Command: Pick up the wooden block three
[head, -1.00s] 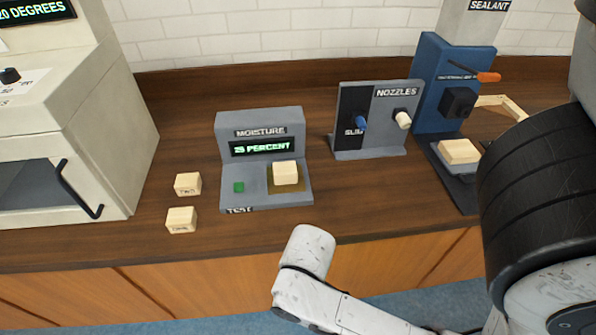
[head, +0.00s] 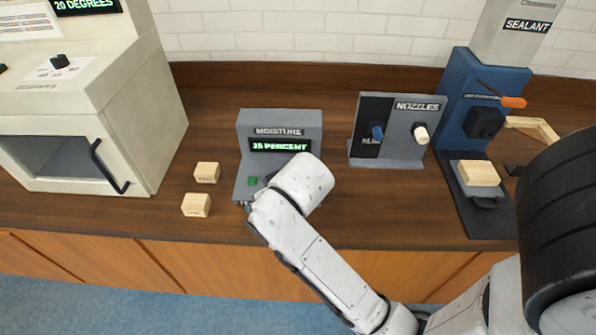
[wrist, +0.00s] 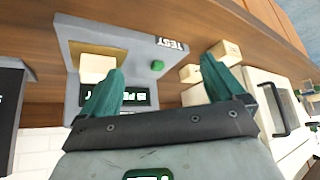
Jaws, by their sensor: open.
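My gripper (wrist: 163,63) is open and empty in the wrist view, its two green fingers apart over the moisture tester. A pale wooden block (wrist: 97,68) sits on the tester's brass plate, close beside the left finger. My arm hides this block in the head view, and no number on it can be read. Two other wooden blocks, a rear one (head: 207,173) and a front one (head: 196,205), lie on the counter left of the tester. Their lettering is too small to read surely. Another block (head: 479,173) rests at the blue sealant station.
The grey moisture tester (head: 279,123) reads 25 PERCENT and has a green button (head: 252,181). A white oven (head: 150,110) stands at left. The nozzle stand (head: 399,150) and blue sealant station (head: 452,125) stand at right. Counter is clear between tester and nozzle stand.

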